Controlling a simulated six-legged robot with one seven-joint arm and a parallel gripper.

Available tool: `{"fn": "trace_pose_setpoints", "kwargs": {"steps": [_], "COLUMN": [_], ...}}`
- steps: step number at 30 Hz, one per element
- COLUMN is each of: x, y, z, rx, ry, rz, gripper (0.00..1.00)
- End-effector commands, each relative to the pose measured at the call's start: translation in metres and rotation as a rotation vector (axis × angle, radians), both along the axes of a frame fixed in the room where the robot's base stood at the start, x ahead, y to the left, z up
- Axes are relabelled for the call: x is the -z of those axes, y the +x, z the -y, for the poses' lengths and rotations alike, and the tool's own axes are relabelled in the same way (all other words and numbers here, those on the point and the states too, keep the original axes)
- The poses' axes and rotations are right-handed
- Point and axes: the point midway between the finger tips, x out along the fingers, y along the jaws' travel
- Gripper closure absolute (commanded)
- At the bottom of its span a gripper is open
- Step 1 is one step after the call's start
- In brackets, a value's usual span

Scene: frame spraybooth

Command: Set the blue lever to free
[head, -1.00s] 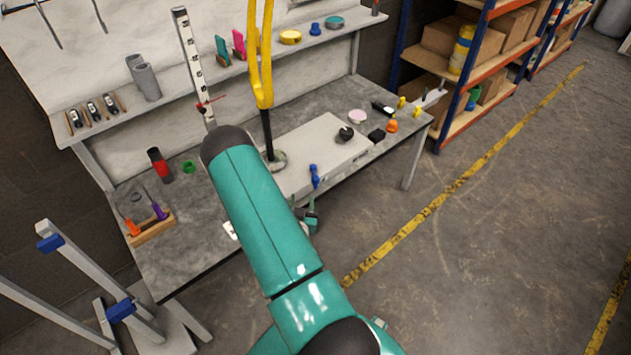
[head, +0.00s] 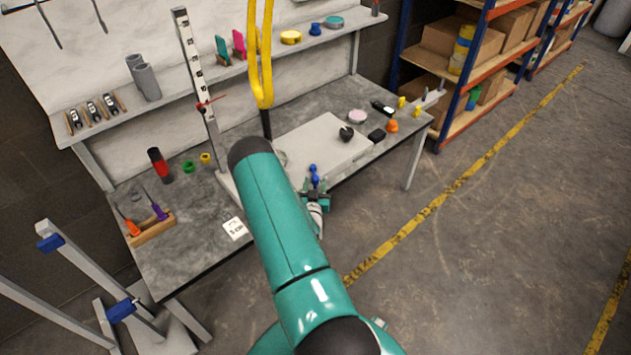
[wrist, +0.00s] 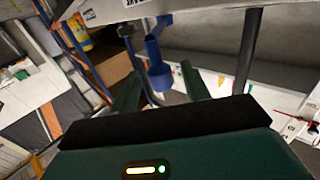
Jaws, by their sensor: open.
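The blue lever (head: 313,171) is at the front edge of a pale grey block on the bench. In the wrist view the lever (wrist: 157,68) shows between my two fingers, beyond their tips or just at them. I cannot tell whether a finger touches it. My gripper (head: 317,190) is open, right at the lever's near side. In the wrist view my gripper's fingers (wrist: 160,88) stand apart, with a gap around the lever. Any marking for free is too small to read.
The pale grey block (head: 322,137) carries a black knob (head: 346,133). A yellow looped frame (head: 261,85) and a scale post (head: 192,65) rise behind. A white card (head: 235,229) lies near the bench's front edge. Floor to the right is clear.

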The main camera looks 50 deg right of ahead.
Motion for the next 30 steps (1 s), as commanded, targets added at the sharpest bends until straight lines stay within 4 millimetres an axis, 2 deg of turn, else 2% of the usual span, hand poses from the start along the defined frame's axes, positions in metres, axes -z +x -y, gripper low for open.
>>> {"fn": "trace_pose_setpoints", "kwargs": {"steps": [5, 14, 21, 30], "x": [0.0, 0.0, 0.0, 0.0], "y": [0.009, 0.01, 0.01, 0.01], "z": [0.014, 0.016, 0.016, 0.017], "rx": [-0.001, 0.0, 0.0, -0.002], "ry": [0.001, 0.001, 0.001, 0.001], "rz": [0.001, -0.001, -0.001, -0.001], "gripper": [0.53, 0.53, 1.0, 1.0]}}
